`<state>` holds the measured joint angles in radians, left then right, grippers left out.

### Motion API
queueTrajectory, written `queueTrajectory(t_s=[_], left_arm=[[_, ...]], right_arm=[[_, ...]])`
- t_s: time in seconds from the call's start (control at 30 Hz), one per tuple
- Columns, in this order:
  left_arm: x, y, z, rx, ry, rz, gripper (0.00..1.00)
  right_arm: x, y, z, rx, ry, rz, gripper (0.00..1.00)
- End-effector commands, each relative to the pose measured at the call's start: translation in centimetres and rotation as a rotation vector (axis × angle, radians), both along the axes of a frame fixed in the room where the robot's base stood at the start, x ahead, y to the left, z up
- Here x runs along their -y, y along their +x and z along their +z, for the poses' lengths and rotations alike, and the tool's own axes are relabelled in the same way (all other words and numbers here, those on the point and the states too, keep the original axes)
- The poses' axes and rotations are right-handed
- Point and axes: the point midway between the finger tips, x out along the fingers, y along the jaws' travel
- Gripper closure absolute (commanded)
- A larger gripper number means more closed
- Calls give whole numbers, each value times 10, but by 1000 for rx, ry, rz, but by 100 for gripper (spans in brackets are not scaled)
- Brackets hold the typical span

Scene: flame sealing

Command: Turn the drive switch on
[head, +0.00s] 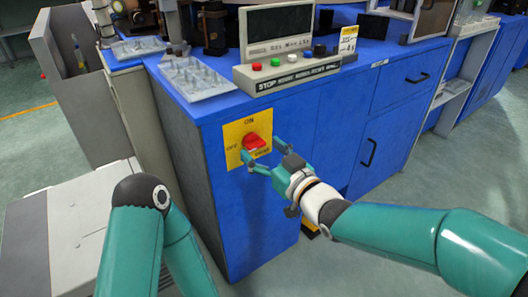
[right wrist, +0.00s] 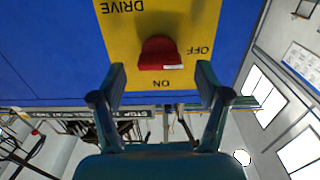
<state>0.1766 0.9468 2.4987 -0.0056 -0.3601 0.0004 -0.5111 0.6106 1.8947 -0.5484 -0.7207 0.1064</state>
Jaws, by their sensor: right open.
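The drive switch is a red knob (head: 254,142) on a yellow plate (head: 233,131) marked ON, OFF and DRIVE, on the front of the blue cabinet. It also shows in the right wrist view as the red knob (right wrist: 158,52), where the lettering is upside down. A small pale mark shows on the knob's edge near the ON lettering. My right gripper (head: 262,150) is open in front of the plate, with its fingers (right wrist: 162,88) spread to either side of the knob. I see no clear contact with the knob. My left gripper is out of view; only its arm shows.
A control panel (head: 290,79) with coloured buttons and a display (head: 278,29) stands on the blue cabinet top. A grey tray (head: 196,79) lies to its left. A grey box (head: 66,221) stands at lower left. Green floor (head: 400,185) is clear at right.

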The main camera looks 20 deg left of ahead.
Motion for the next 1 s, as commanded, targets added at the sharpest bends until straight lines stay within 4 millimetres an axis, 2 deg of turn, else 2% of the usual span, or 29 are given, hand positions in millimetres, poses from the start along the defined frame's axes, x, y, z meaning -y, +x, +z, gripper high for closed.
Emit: queueTrajectory(t_s=[0.1, 0.4, 0.77, 0.8, 1.0], left_arm=[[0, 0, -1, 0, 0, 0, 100], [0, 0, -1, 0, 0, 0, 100], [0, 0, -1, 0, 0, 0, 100], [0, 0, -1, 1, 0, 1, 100], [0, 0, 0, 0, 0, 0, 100]], right_arm=[[-6, 4, -1, -1, -1, 1, 25], [-8, 5, 0, 0, 0, 0, 25], [-8, 5, 0, 0, 0, 1, 85], [1, 5, 0, -1, -1, 0, 85], [-7, 6, 0, -13, 9, 0, 85]])
